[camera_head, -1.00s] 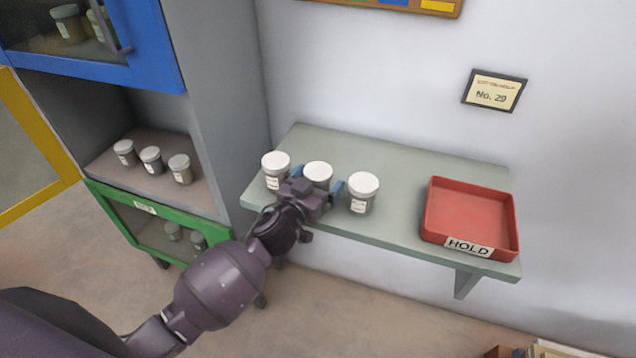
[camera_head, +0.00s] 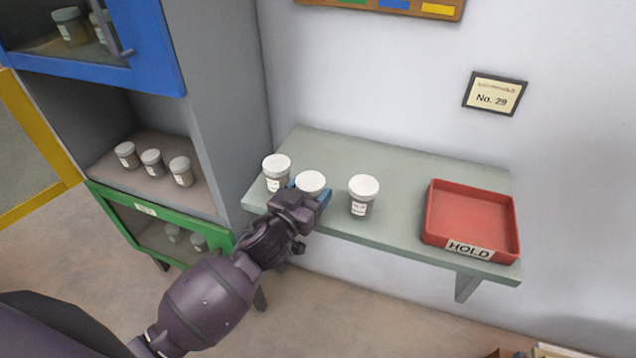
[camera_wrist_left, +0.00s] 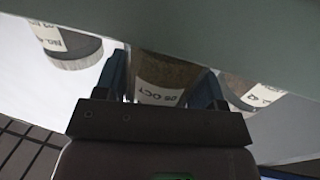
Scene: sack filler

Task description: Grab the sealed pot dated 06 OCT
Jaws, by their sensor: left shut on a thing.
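Three pots with white lids stand in a row on the grey-green wall shelf (camera_head: 410,175). My left gripper (camera_head: 311,196) is shut on the middle pot (camera_head: 311,181), its blue fingers on either side. In the left wrist view this pot (camera_wrist_left: 165,72) sits between the fingers, its label partly hidden but ending in "OCT"; the digits are hard to read. The left pot (camera_head: 277,170) and the right pot (camera_head: 363,194) stand apart from the gripper, their dates unreadable in the head view. My right gripper is out of view.
A red tray (camera_head: 432,222) marked HOLD is at the shelf's right end, empty. A cabinet on the left has a blue door (camera_head: 150,75), a middle bay with three small jars (camera_head: 152,163) and a green-framed door (camera_head: 215,233). A "No. 29" sign (camera_head: 494,94) hangs on the wall.

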